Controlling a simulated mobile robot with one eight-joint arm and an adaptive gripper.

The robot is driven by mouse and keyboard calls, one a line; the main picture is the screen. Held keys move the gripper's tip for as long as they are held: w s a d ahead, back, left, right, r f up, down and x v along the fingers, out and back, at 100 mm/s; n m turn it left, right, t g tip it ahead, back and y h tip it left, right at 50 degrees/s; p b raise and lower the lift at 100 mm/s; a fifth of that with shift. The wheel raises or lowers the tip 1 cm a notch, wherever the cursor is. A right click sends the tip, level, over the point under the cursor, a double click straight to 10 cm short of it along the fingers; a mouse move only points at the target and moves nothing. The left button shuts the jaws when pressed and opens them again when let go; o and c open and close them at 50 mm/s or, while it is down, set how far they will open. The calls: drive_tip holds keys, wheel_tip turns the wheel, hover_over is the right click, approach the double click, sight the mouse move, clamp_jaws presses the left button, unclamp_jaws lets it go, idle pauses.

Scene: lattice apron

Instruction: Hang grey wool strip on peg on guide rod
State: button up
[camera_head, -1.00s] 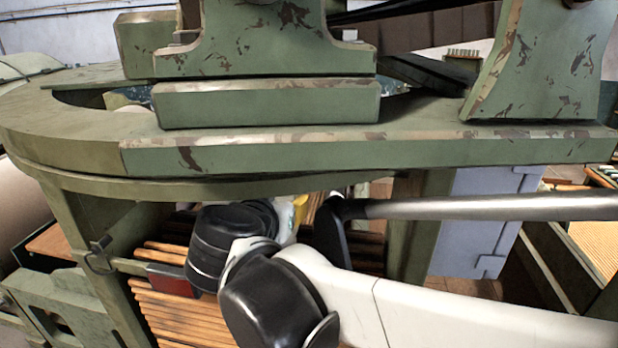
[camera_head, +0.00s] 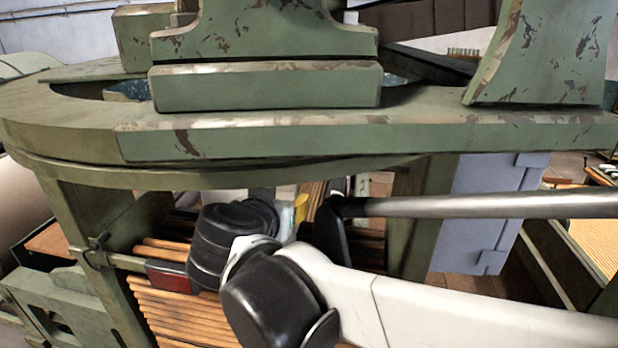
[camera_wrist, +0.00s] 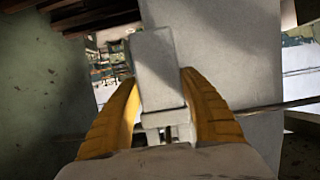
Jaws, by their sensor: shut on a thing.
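In the wrist view the two yellow fingers of my gripper (camera_wrist: 160,95) are closed in on a pale grey piece (camera_wrist: 156,68), which I take to be the grey wool strip. It stands up between them. A thin dark rod (camera_wrist: 280,105), likely the guide rod, crosses behind the fingers. In the head view a rod (camera_head: 130,263) runs under the green frame, with a dark peg-like fitting (camera_head: 100,250) at its left end. My gripper (camera_head: 300,208) is mostly hidden behind my black wrist joints there. I cannot tell whether the strip touches the peg.
A thick green frame (camera_head: 300,138) with worn paint spans above my arm. Green posts stand left (camera_head: 95,220) and right (camera_head: 415,225). Wooden slats (camera_head: 175,315) lie below. A red block (camera_head: 172,280) sits by the rod. A large grey panel (camera_wrist: 225,50) fills much of the wrist view.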

drive_tip(key=o, duration=1)
drive_tip(key=shift+o, duration=0.2)
